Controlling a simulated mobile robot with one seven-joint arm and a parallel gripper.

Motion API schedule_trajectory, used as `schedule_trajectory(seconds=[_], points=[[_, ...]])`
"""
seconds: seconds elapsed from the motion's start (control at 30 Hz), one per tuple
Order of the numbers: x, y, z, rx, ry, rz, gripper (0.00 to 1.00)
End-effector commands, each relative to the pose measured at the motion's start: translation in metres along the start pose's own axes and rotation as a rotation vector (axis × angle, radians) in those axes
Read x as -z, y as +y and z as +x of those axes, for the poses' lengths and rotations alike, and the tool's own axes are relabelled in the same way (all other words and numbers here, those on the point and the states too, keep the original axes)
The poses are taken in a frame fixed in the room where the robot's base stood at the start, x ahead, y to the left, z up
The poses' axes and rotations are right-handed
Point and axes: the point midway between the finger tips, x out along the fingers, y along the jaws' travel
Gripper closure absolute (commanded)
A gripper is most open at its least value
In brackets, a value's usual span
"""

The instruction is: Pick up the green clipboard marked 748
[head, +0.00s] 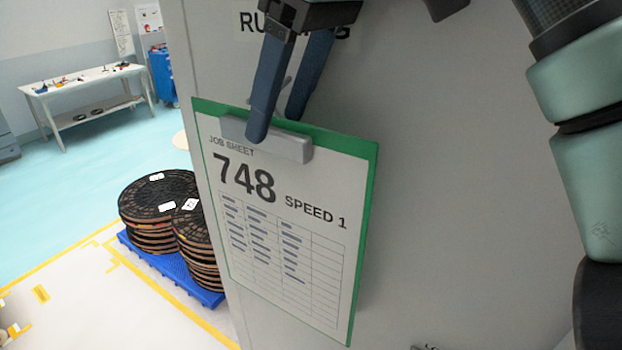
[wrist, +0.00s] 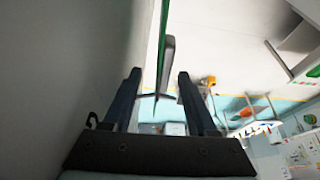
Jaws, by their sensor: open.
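The green clipboard marked 748 (head: 368,200) hangs slightly tilted on a grey panel, with a job sheet reading "748 SPEED 1" and a grey clip at its top. In the wrist view the clipboard (wrist: 162,38) is seen edge-on, its grey clip (wrist: 168,58) facing right. My gripper (head: 276,124) is open at the clipboard's top edge, one finger in front of the clip and the other behind. In the wrist view my gripper (wrist: 159,74) has the clipboard's top between its fingertips, with gaps showing on both sides.
The grey panel (head: 470,190) is close behind the clipboard; a partly hidden label is above. To the left, a blue pallet (head: 170,267) holds stacked dark reels (head: 158,197). A white workbench (head: 85,85) and blue cart (head: 162,75) stand farther back, with open floor between.

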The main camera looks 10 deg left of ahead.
Motion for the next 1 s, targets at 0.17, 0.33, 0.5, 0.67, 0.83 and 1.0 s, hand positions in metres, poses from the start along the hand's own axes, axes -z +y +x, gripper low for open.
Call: schedule_trajectory(seconds=[0.17, 0.33, 0.5, 0.67, 0.83, 1.0], points=[[0.000, -0.001, 0.009, -0.001, 0.001, -0.001, 0.42], [0.000, -0.002, 0.020, 0.003, 0.001, -0.001, 0.42], [-0.001, -0.005, 0.037, 0.003, 0.001, -0.002, 0.42], [-0.002, -0.004, 0.056, 0.000, 0.000, 0.001, 0.42], [-0.003, -0.004, 0.062, -0.001, 0.000, 0.001, 0.42], [-0.003, -0.004, 0.062, -0.001, 0.000, 0.000, 0.51]])
